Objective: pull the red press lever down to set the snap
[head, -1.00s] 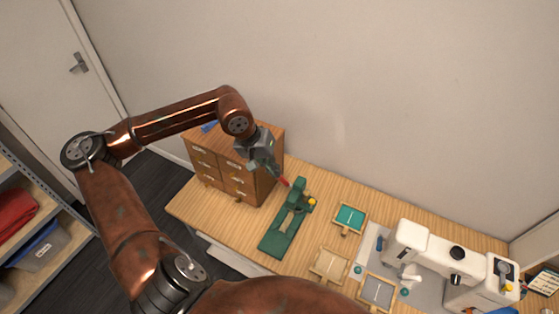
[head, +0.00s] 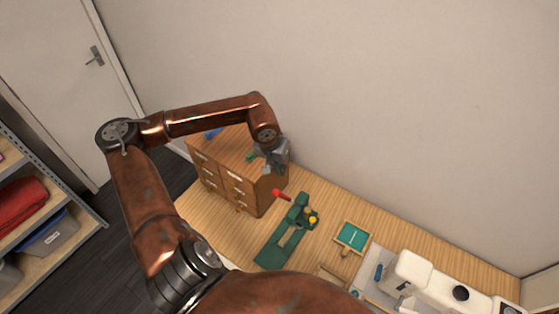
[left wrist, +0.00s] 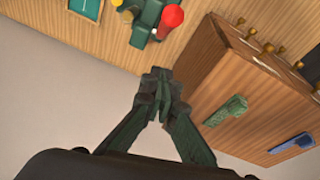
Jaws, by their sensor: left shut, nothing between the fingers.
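The green press (head: 293,224) stands on the wooden table. Its red lever (head: 281,194) sticks up and out from the press head toward the drawer cabinet. In the left wrist view the lever's round red knob (left wrist: 171,17) shows at the top, beside the green press body (left wrist: 148,20). My left gripper (left wrist: 157,85) is shut and empty, apart from the lever. In the head view my left gripper (head: 272,158) is near the cabinet's right end, up and left of the lever; its fingertips are hard to make out there. My right gripper does not show.
A wooden drawer cabinet (head: 238,190) stands left of the press, with a green item (left wrist: 225,110) and a blue item (left wrist: 293,143) on top. A teal-lined tray (head: 351,237) and a white sewing machine (head: 410,272) are to the right. The wall is behind.

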